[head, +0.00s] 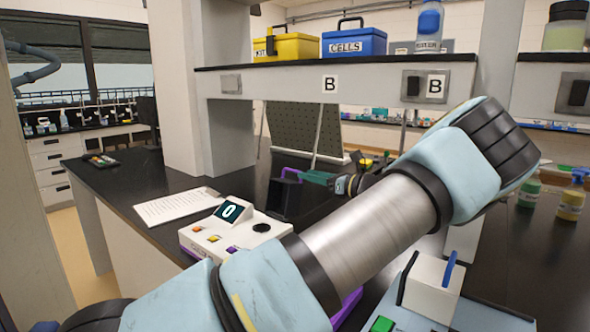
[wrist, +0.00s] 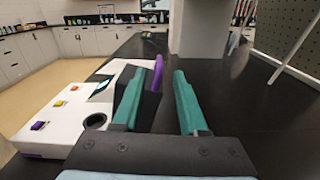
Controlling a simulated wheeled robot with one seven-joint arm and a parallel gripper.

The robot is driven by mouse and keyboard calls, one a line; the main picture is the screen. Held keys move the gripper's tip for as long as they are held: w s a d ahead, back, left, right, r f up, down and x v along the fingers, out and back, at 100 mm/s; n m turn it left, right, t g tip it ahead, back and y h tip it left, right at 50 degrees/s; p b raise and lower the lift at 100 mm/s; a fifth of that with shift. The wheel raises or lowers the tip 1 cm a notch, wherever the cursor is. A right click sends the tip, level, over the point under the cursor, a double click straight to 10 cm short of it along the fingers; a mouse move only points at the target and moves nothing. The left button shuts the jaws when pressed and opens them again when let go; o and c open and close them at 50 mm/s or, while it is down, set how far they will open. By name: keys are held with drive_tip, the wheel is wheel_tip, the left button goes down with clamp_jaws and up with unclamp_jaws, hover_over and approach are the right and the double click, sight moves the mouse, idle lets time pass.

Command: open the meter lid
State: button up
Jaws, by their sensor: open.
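The white meter (head: 225,232) stands on the dark bench with a display reading 0, coloured buttons and a round black well. The well shows uncovered in the wrist view (wrist: 96,121). The black meter lid (head: 284,199) stands raised at the meter's far right side, with a purple handle (wrist: 158,70) at its top. My gripper (head: 308,178) is open, its teal fingers pointing left at the handle. In the wrist view my gripper (wrist: 158,80) has the handle in line between its fingertips; I cannot tell whether they touch. The left finger hides part of the lid.
A white sheet (head: 178,206) lies left of the meter. A white box with a blue handle (head: 432,287) stands at the front right. Bottles (head: 571,197) stand far right. A shelf (head: 335,62) with cases crosses above. Bench right of the fingers is clear.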

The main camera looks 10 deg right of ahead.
sight(295, 171)
drive_tip(key=p+x, duration=0.1)
drive_tip(key=x, duration=0.5)
drive_tip(key=shift+p, duration=0.3)
clamp_jaws()
idle(1.1)
